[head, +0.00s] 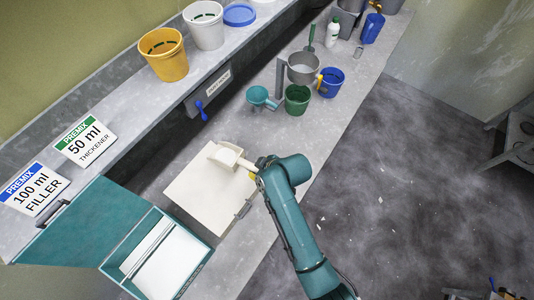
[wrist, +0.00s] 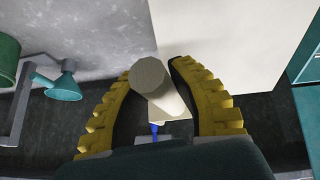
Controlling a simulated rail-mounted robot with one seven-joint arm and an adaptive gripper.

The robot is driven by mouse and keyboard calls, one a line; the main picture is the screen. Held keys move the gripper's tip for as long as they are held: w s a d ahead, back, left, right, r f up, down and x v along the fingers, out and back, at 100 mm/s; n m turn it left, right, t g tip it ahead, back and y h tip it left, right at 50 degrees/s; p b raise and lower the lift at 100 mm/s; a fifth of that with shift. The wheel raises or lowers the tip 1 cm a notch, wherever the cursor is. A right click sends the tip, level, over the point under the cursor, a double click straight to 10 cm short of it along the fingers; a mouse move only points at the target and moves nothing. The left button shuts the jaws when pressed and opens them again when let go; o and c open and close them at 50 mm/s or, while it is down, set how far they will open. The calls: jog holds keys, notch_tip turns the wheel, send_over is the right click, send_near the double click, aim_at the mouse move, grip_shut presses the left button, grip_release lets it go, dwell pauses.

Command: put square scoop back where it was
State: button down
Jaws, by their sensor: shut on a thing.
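The square scoop (head: 224,156), cream with a box-shaped bowl, is over the back part of a flat cream panel (head: 205,197) in the head view. I cannot tell whether it touches the panel. My gripper (head: 254,171) is at the right end of the scoop, shut on its handle. In the wrist view, the round pale handle (wrist: 158,88) sits between the yellow ribbed fingers of my gripper (wrist: 153,72). The scoop's bowl is mostly hidden there.
A teal bin (head: 199,270) holding white material stands open at front left, its lid (head: 85,230) raised. A teal funnel (head: 259,97), green cup (head: 297,98) and blue cup (head: 331,82) stand farther back. A yellow pail (head: 163,54) is on the shelf.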

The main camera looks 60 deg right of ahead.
jog(key=s+d+f+m+b, duration=0.1)
jog(key=s+d+f+b, duration=0.4)
jog(key=d, duration=0.2)
jog(key=s+d+f+m+b, duration=0.1)
jog(key=s+d+f+b, duration=0.4)
jog(key=d, duration=0.3)
jog(key=shift+h, duration=0.4)
jog(key=f, duration=1)
jog(key=shift+w+a+b, duration=0.25)
jog(key=shift+w+b, duration=0.05)
jog(key=shift+b, duration=0.05)
jog(key=c, duration=0.9)
grip_release()
jog(key=shift+c, duration=0.2)
jog(key=p+v, duration=0.2)
jog(key=v, duration=1)
